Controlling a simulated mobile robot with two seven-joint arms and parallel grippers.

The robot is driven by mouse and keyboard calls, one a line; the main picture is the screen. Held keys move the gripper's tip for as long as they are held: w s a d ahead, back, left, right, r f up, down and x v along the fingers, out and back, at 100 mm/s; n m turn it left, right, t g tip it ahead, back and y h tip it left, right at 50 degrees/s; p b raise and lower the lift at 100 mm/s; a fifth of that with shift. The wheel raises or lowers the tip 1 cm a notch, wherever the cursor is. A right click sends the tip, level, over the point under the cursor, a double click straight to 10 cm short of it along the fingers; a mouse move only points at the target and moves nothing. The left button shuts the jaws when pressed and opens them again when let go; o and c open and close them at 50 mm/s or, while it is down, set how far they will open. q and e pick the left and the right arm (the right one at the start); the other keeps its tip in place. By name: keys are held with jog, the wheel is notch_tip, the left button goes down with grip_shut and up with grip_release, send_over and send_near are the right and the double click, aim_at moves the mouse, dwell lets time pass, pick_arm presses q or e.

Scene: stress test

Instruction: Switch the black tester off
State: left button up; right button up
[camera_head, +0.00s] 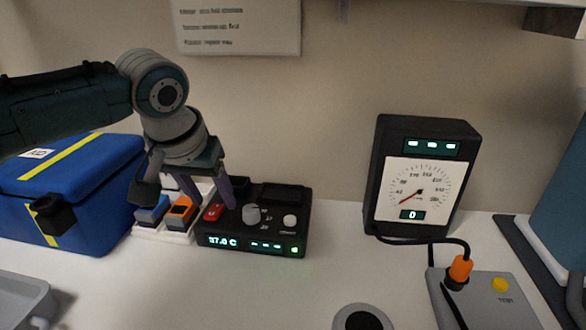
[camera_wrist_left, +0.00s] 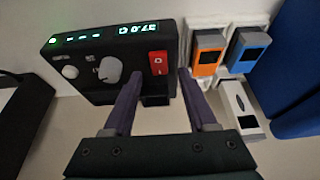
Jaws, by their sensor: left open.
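The black tester (camera_head: 252,238) is the low black box on the white bench, its green display lit with what reads about 37.0 C. A red rocker switch (camera_head: 213,212) sits at its left end, beside a grey knob (camera_head: 251,214) and a white button (camera_head: 290,220). In the left wrist view the red switch (camera_wrist_left: 158,63) shows a ring mark. My left gripper (camera_head: 211,198) is open, pointing down over the tester's left end. In the left wrist view its two purple fingers (camera_wrist_left: 158,76) stand apart near the switch, with nothing between them. Contact cannot be told.
Orange and blue blocks (camera_head: 181,213) sit in a white holder close left of the tester. A blue case (camera_head: 85,190) stands farther left. A black gauge (camera_head: 424,180) stands right, cabled to a grey box (camera_head: 495,305) with an orange plug. Bench between is clear.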

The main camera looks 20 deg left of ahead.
pick_arm(q)
jog(key=shift+w+f, duration=0.25)
jog(key=shift+f, duration=0.2)
grip_shut()
dwell(0.4)
